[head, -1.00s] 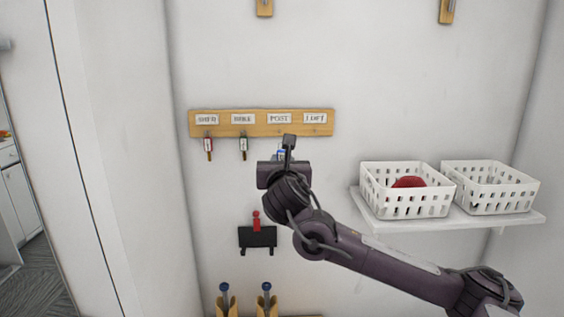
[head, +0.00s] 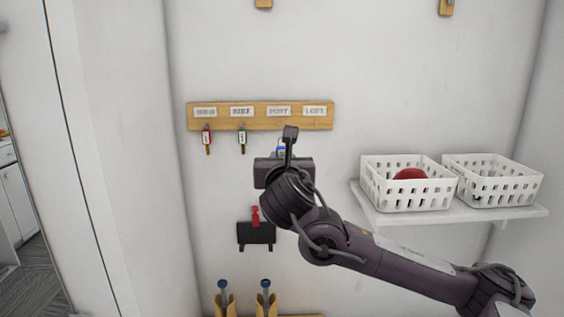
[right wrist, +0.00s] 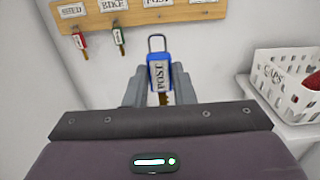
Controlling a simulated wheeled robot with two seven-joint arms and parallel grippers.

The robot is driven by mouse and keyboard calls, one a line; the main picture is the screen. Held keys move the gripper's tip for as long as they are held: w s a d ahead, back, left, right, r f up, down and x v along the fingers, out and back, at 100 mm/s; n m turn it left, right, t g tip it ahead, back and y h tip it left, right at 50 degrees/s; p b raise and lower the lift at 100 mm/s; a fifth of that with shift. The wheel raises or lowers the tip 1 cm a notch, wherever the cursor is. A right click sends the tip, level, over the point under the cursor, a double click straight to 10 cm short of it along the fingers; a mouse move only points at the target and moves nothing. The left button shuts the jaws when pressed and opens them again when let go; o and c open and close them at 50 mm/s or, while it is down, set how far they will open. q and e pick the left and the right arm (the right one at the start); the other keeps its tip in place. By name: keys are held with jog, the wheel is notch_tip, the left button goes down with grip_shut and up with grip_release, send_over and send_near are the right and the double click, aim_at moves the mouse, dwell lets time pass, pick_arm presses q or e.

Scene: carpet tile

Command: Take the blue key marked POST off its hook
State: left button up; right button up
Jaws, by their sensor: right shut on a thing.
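The blue key tag marked POST (right wrist: 159,74) is between the fingers of my right gripper (right wrist: 160,90), which is shut on it. Its wire loop stands upright above the tag, with only white wall visible inside it. The loop looks clear of the wooden key board (right wrist: 140,14). In the head view a little of the blue tag (head: 281,149) shows above my right gripper (head: 283,158), below the POST label of the board (head: 260,124). The gripper hides most of the key there. My left gripper is not in view.
A red key (head: 206,135) and a green key (head: 242,136) hang at the board's left. At right, a white shelf (head: 450,219) holds two white baskets, the left one (head: 405,193) with a red thing in it. A black wall holder (head: 256,233) is below.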

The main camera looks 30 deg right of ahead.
jog(key=shift+b+v, duration=0.5)
jog(key=shift+v, duration=0.75)
